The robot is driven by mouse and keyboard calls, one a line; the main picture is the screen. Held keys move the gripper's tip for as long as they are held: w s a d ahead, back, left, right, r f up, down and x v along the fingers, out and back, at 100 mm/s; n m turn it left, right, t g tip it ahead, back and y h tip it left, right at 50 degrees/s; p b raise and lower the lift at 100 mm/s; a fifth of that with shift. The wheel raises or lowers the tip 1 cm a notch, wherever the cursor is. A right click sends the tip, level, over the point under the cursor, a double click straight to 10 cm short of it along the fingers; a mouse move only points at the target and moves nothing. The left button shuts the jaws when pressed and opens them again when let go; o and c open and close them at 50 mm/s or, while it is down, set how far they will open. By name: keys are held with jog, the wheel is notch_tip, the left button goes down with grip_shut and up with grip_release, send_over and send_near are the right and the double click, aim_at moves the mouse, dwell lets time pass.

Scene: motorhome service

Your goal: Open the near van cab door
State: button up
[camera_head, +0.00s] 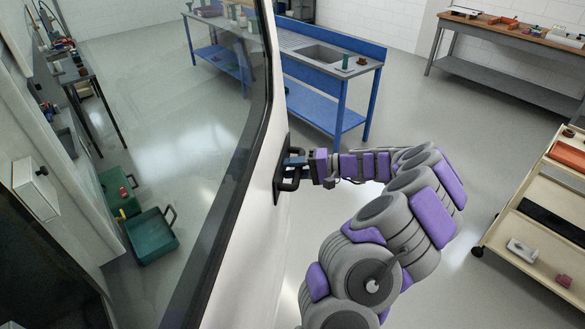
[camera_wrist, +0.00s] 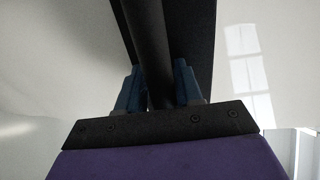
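The van cab door (camera_head: 248,215) stands close on my left in the head view, a white panel with a dark-framed window (camera_head: 215,125). Its black handle (camera_head: 279,184) sits on the outer face near the edge. My gripper (camera_head: 294,163) is at this handle, with the arm reaching in from the right. In the wrist view the dark handle bar (camera_wrist: 152,45) runs between the two blue fingers (camera_wrist: 158,88), which press close on both its sides. The fingertips are partly hidden behind the bar. I cannot tell whether the door is ajar.
A blue sink bench (camera_head: 335,62) stands beyond the door. A wooden-topped workbench (camera_head: 500,32) is at the back right, and a cream shelf cart (camera_head: 545,215) at the right. Green bins (camera_head: 150,236) show through or in the glass.

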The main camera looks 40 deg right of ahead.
jog(key=shift+d, duration=0.1)
jog(key=shift+s+d+r, duration=0.2)
jog(key=shift+s+d, duration=0.1)
jog(key=p+v, duration=0.2)
jog(key=v, duration=1.4)
jog(key=shift+d+p, duration=0.25)
jog(key=shift+p, duration=0.15)
jog(key=shift+s+f, duration=0.1)
